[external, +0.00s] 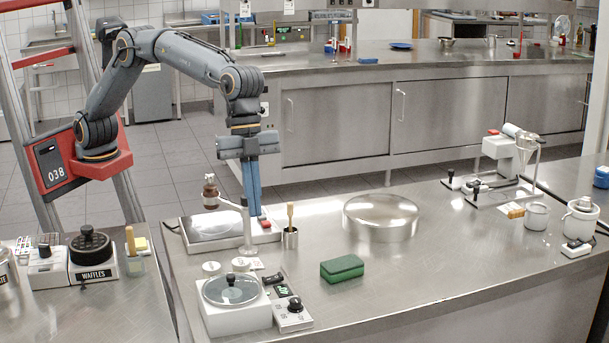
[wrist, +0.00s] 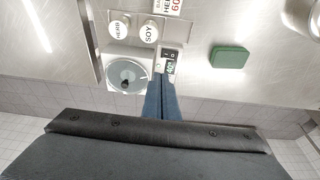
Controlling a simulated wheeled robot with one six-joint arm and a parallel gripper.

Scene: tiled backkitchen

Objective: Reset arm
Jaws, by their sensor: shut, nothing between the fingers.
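My gripper (external: 256,213) points straight down over the back left part of the steel counter (external: 330,290). Its two blue fingers are together with nothing between them. In the external view the fingertips are near a flat steel plate device (external: 205,227) with a red switch, and I cannot tell whether they touch it.
A green sponge (external: 342,268), a small pot with a wooden-handled tool (external: 290,237), a brown bottle on a stand (external: 210,190) and a round steel drum (external: 380,220) stand nearby. A waffle iron (external: 91,250) is at left.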

